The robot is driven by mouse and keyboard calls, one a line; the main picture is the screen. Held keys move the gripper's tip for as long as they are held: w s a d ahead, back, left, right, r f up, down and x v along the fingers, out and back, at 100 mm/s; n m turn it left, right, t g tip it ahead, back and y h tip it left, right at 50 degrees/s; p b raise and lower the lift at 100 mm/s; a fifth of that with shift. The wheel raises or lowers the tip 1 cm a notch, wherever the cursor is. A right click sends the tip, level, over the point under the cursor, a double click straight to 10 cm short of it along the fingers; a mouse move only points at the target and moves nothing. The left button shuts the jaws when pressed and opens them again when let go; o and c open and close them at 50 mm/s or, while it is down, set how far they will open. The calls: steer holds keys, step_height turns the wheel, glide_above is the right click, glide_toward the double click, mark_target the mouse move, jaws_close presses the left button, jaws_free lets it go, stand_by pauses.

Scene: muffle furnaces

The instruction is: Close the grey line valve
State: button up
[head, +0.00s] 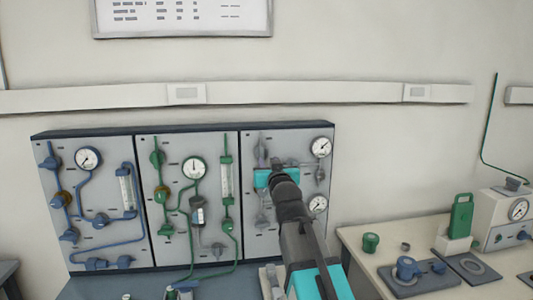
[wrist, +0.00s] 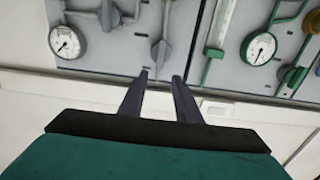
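The right-hand panel (head: 291,136) carries the grey line, with grey fittings and two round gauges. A grey valve (head: 262,155) shows near its upper left, just above my teal gripper (head: 264,178), which hides part of the line. In the wrist view a grey valve with a lever-like handle (wrist: 160,53) lies just beyond my fingertips (wrist: 161,76). My fingers are apart with nothing between them. Contact with the valve is not visible. Another grey fitting (wrist: 108,15) sits to its left in that view.
A middle panel with green lines (head: 193,135) and a left panel with blue lines (head: 90,140) adjoin it.

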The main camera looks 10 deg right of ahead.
mark_target(263, 151)
steer(key=shift+w+p, duration=1.6)
steer(key=shift+w, duration=4.2)
